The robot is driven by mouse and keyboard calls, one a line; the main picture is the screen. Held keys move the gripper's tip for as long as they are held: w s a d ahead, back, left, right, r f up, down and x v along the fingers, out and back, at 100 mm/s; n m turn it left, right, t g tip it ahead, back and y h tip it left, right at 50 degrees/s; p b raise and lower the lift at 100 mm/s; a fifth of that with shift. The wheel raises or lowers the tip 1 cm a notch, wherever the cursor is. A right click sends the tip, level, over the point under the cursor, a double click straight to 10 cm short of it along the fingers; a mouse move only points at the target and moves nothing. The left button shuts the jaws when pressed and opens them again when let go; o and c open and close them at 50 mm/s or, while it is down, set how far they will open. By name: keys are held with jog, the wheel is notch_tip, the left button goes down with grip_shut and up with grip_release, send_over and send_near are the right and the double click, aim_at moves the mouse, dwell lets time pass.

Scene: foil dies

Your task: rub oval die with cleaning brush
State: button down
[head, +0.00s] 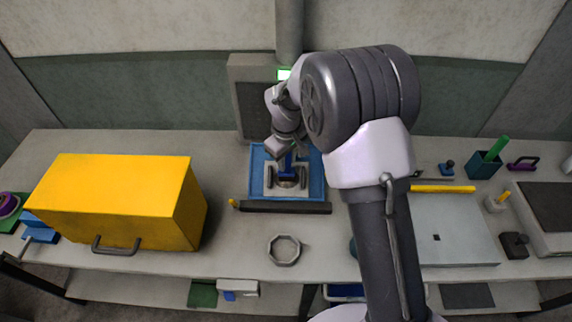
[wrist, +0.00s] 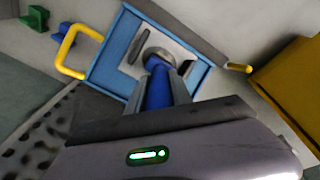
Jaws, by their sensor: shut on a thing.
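My gripper (head: 287,166) is over the blue tray (head: 256,185) at the back middle of the bench, pointing down. It is shut on a blue handle (wrist: 160,90), which I take for the cleaning brush. The handle's lower end meets a round grey part (wrist: 158,55), on or just above a pale plate (wrist: 126,66) in the tray. The plate also shows in the head view (head: 270,191), with dark elongated shapes on it. It seems to be the die, but I cannot make out an oval. Contact between brush and plate is unclear.
A dark bar (head: 285,208) lies along the tray's front edge. A large yellow box (head: 115,200) stands left. A grey ring (head: 284,250) lies in front. At the right are a pale board (head: 450,240), a blue cup (head: 483,167) and a purple-handled tool (head: 522,163).

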jog(key=s+f+b, duration=0.2)
jog(key=s+b, duration=0.1)
jog(key=shift+s+a, duration=0.1)
jog(key=shift+s, duration=0.05)
dwell(0.4)
jog(key=s+r+p, duration=0.2)
jog(key=r, duration=0.1)
jog(key=s+r+p, duration=0.1)
jog(key=r, duration=0.1)
jog(key=shift+r, duration=0.1)
